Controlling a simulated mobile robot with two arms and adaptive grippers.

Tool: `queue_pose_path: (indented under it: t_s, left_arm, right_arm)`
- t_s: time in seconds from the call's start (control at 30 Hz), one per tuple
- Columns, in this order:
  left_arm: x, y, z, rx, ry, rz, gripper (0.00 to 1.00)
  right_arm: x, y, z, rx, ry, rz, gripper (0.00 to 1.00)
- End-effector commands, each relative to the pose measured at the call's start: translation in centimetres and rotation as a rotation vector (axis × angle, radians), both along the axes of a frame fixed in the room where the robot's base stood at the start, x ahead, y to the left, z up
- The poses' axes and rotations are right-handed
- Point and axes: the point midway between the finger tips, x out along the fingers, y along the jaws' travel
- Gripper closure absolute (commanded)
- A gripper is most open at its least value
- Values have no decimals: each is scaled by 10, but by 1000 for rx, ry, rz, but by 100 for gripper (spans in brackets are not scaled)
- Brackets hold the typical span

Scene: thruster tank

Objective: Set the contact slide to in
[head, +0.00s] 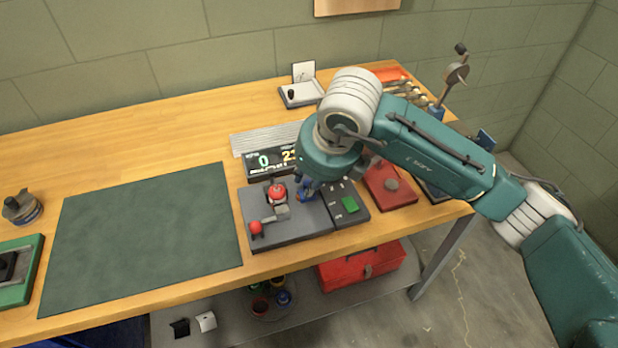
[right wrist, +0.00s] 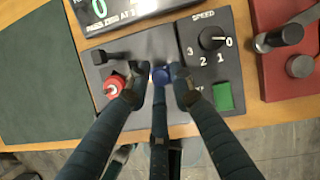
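A dark grey machine base (head: 297,228) sits on the bench, with a red-balled lever (head: 256,227) and a red-topped part (head: 277,192). In the right wrist view the red knob (right wrist: 115,86) is left of my fingers. A blue knob (right wrist: 161,76) stands between the fingertips of my right gripper (right wrist: 160,84), with small gaps seen at its sides. It looks like the contact slide's handle, but no label shows. In the head view my right gripper (head: 308,188) is mostly hidden behind its wrist. My left gripper is not in view.
A speed dial (right wrist: 211,37) points near 0, with a green button (right wrist: 223,97) below it. A display (head: 265,161) stands behind the base. A red block (head: 390,188) is at the right. A dark green mat (head: 143,235) leaves clear room at the left.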

Motion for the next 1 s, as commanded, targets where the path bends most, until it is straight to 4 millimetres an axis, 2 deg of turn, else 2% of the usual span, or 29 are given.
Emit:
queue_pose_path:
  t_s: [0.03, 0.07, 0.3, 0.5, 0.77, 0.8, 0.83, 0.87, 1.0]
  left_arm:
    - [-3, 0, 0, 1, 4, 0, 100]
    - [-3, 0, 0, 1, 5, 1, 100]
    - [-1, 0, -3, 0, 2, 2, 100]
    - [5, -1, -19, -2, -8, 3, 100]
    - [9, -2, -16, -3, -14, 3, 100]
    - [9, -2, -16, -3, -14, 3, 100]
    - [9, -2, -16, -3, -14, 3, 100]
    - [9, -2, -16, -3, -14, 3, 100]
    - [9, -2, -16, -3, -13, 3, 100]
  right_arm:
    - [2, 0, 1, 1, -6, -3, 94]
    - [2, 0, 1, 2, -7, -3, 100]
    - [3, 2, 2, 4, -13, -3, 100]
    - [-3, 25, 2, 9, -18, -1, 100]
    - [-3, 27, 6, 11, -18, -3, 100]
    - [-3, 27, 7, 11, -18, -3, 74]
    - [-3, 27, 7, 11, -18, -3, 68]
    - [-4, 27, 6, 10, -17, -3, 65]
    - [-5, 26, 4, 6, -13, -3, 65]
